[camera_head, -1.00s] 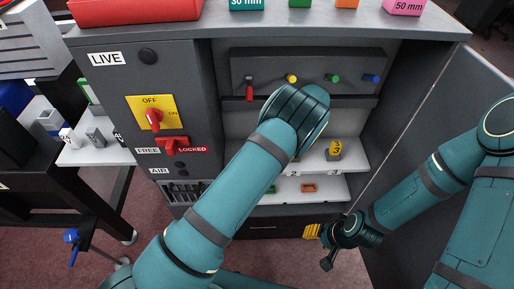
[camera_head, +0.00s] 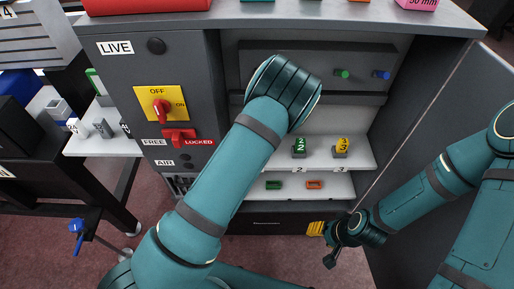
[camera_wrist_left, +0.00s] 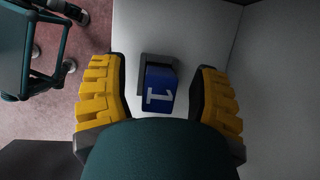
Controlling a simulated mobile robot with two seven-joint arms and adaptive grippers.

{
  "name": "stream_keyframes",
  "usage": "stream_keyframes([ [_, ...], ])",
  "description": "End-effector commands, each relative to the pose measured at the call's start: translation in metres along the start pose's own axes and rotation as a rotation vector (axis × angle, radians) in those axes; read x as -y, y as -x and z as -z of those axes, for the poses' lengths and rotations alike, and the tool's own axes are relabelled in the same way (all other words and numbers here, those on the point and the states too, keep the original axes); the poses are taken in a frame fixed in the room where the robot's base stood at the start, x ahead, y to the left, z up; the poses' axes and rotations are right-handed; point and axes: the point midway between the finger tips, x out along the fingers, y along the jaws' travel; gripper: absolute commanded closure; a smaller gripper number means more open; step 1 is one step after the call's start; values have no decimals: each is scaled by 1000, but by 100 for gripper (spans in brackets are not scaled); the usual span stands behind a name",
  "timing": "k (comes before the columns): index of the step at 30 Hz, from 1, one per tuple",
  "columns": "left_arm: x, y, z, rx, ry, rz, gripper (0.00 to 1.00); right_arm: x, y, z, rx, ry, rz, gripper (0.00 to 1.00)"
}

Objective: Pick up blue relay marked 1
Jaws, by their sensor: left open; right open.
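The blue relay marked 1 (camera_wrist_left: 158,84) sits in a dark grey socket on a pale shelf in the left wrist view. My left gripper (camera_wrist_left: 160,72) is open, with one yellow ribbed finger on each side of the relay. Gaps show between the fingers and the relay. In the head view my left forearm hides that gripper and the blue relay. My right gripper (camera_head: 325,233) is open and empty, low in front of the cabinet.
A green relay marked 2 (camera_head: 299,147) and a yellow relay marked 3 (camera_head: 341,147) stand on the upper shelf (camera_head: 360,158). The lower shelf (camera_head: 335,187) holds a green and an orange piece. The cabinet's left panel (camera_head: 130,75) carries a red switch (camera_head: 160,108).

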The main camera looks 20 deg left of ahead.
Motion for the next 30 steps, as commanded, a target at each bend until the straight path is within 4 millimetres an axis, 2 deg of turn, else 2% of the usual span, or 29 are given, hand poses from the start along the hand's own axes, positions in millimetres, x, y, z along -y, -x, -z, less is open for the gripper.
stream_keyframes([
  [3,0,-10,3,1,-2,0,38,-1,-4,0,-1,0,0,53],
  [10,0,-9,2,0,-2,1,36,-1,-3,0,-2,0,0,53],
  [14,0,-9,2,0,-2,0,82,-1,-3,0,-2,0,0,53],
  [15,0,-9,3,0,-2,0,96,-1,-3,0,-2,0,0,53],
  [16,0,-9,3,0,-2,0,100,-1,-3,0,-2,0,0,53],
  [30,0,-8,2,0,-2,0,100,-1,-3,0,-1,0,0,53],
])
